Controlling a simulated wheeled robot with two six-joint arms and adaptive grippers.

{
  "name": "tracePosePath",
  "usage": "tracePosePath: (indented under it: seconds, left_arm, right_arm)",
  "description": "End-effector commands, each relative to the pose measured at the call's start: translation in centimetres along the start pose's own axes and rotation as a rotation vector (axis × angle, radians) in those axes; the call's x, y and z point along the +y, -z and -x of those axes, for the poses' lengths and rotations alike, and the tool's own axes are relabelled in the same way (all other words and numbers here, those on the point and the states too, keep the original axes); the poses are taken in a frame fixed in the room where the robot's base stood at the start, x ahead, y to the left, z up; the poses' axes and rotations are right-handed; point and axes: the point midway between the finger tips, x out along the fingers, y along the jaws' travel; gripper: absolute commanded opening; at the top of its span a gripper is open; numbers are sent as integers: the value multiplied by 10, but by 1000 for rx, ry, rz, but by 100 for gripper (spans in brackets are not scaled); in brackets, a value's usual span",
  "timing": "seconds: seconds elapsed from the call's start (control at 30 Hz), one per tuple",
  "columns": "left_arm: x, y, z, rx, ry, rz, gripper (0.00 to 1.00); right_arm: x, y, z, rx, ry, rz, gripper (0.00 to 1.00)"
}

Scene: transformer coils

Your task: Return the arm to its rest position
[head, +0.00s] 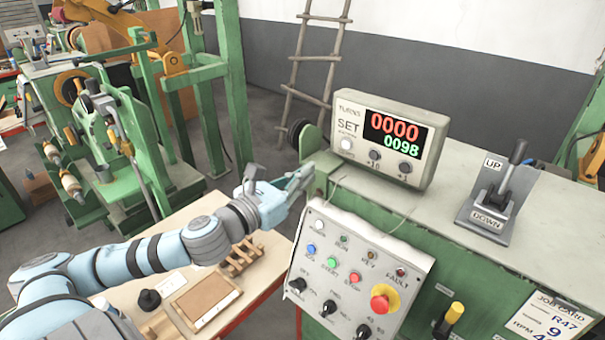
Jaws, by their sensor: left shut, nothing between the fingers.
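My left arm comes in from the lower left of the head view in light blue and grey. It reaches over the wooden work table. My left gripper (304,174) is shut and empty. In the picture its tips lie just above the top left corner of the control panel (322,221) and left of the turns counter (389,138). I cannot tell whether they touch anything. The counter shows 0000 in red and 0098 in green. My right gripper is not in view.
An UP/DOWN lever (507,178) stands on the green machine cabinet at right. The panel carries a red emergency button (383,298). A wooden tray (205,302) and a wooden rack (241,258) sit on the table below my arm. A ladder (305,66) leans at the back wall.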

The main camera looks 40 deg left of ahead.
Motion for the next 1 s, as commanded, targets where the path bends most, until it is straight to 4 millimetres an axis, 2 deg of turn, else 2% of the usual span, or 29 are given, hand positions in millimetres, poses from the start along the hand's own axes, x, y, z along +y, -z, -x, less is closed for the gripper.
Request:
tracePosePath:
  seconds: [0.47,0.57,0.67,0.7,0.77,0.8,0.9,1.0]
  left_arm:
    - [-2,0,-2,-1,4,2,0]
    - [2,14,2,26,-31,116,0]
    - [12,63,17,107,-174,517,0]
    - [15,93,29,146,-269,743,0]
    - [14,140,54,191,-440,1095,0]
    - [9,170,73,208,-567,1315,0]
    - [-11,229,120,202,-881,1762,0]
    - [-38,270,166,144,-1194,2089,0]
  right_arm:
    - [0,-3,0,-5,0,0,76]
    - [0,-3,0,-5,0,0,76]
    - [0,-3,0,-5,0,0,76]
    - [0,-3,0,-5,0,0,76]
    - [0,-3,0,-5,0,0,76]
    - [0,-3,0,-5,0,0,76]
    - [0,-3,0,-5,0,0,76]
    - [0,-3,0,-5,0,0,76]
